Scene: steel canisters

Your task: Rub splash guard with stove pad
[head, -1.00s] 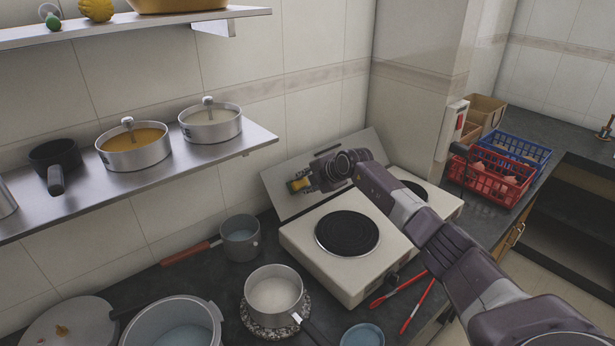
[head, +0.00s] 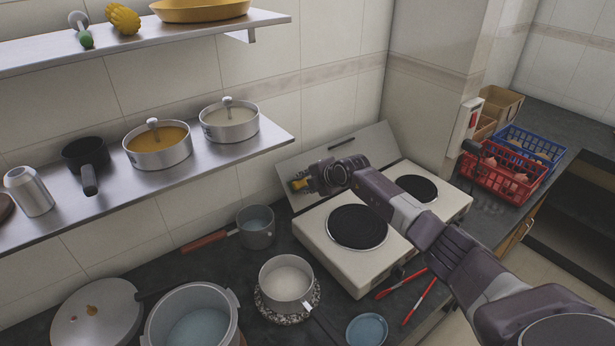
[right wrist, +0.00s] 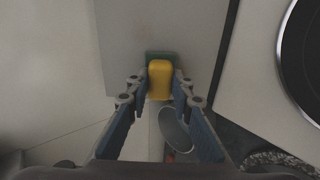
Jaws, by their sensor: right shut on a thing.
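The splash guard (head: 372,146) is a grey metal panel leaning at the back of the stove, against the tiled wall. My right gripper (head: 302,183) is in front of its left part, shut on the stove pad (head: 297,184). In the right wrist view the pad (right wrist: 159,80) is a yellow block with a green face, held between the fingertips of the right gripper (right wrist: 159,86). The green face is turned to the splash guard (right wrist: 120,35) and looks touching or very near; I cannot tell which. My left gripper is out of view.
The white stove (head: 328,258) has two dark hotplates. A small pot (head: 256,230) stands to its left and a pan (head: 285,284) in front-left. Red tongs (head: 402,284) lie in front. A shelf (head: 250,152) with pots overhangs the left; baskets (head: 500,180) stand right.

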